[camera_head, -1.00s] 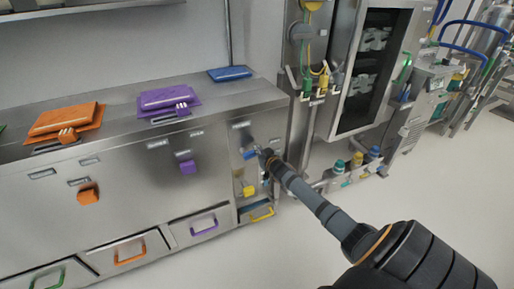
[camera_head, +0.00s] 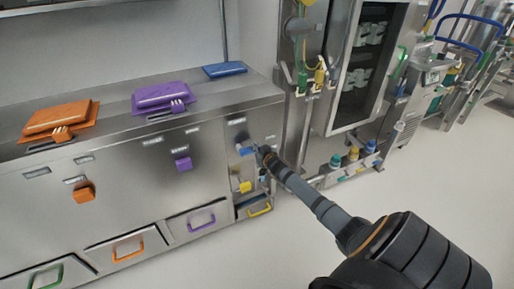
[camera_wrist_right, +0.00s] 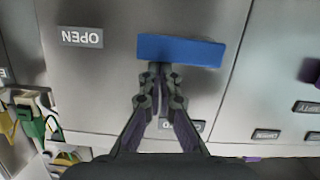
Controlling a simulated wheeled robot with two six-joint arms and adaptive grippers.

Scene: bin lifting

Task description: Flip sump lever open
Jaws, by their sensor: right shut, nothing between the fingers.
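The blue lever (camera_head: 245,150) is on the steel front panel at the right end of the cabinet. It shows in the right wrist view as a wide blue bar (camera_wrist_right: 195,51), slightly tilted, beside an OPEN label (camera_wrist_right: 80,37). A second label (camera_wrist_right: 182,125) is partly hidden behind my right gripper (camera_wrist_right: 157,72). That gripper is shut and empty, with its fingertips just at the lower edge of the bar in the wrist view; I cannot tell if they touch. In the head view my right gripper (camera_head: 262,152) is just right of the lever. My left gripper is not in view.
A yellow lever (camera_head: 245,186) sits below the blue one, and a purple knob (camera_head: 183,164) is to the left. Drawers with coloured handles line the bottom. A tall steel unit (camera_head: 303,100) with hoses stands close on the right. The floor in front is clear.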

